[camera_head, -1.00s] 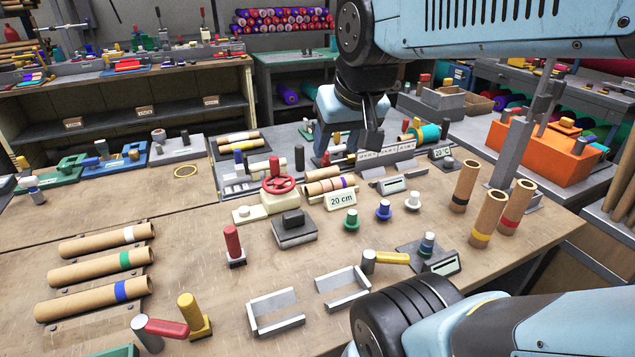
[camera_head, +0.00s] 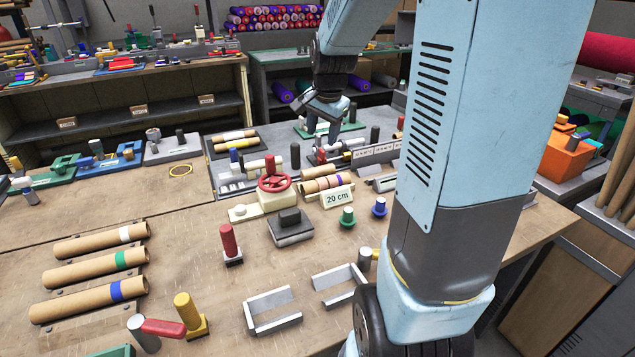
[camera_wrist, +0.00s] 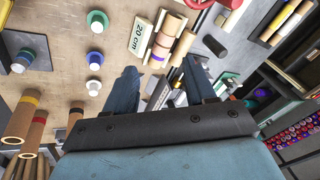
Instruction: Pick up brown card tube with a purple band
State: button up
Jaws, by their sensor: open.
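A brown card tube with a purple band (camera_head: 322,184) lies beside the "20 cm" sign on the bench. In the wrist view the banded tube (camera_wrist: 163,42) is ahead of my fingers, with the purple band towards its near end. A second card tube lies against it. My gripper (camera_wrist: 160,88) is open with nothing between its fingers, apart from the tube. In the head view my gripper (camera_head: 325,122) is above the back of the bench, beyond the tube, and my arm hides much of the right side.
The "20 cm" sign (camera_head: 338,197) and a red handwheel (camera_head: 274,176) stand close to the tube. Green (camera_head: 347,217) and blue (camera_head: 379,207) pegs stand to the right. Tubes with white, green and blue bands (camera_head: 100,260) lie at left. Upright tubes (camera_wrist: 22,118) show in the wrist view.

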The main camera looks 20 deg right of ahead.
aim_at(327, 180)
jog(key=w+d+f+m, duration=0.65)
jog(key=w+f, duration=0.25)
jog(key=f, duration=0.2)
jog(key=shift+g+y, duration=0.3)
jog(key=shift+g, duration=0.1)
jog(key=x, duration=1.4)
jog(key=shift+s+d+f, duration=0.25)
jog(key=shift+d, duration=0.15)
jog(key=shift+c, duration=0.5)
grip_shut()
jog(key=shift+r, duration=0.15)
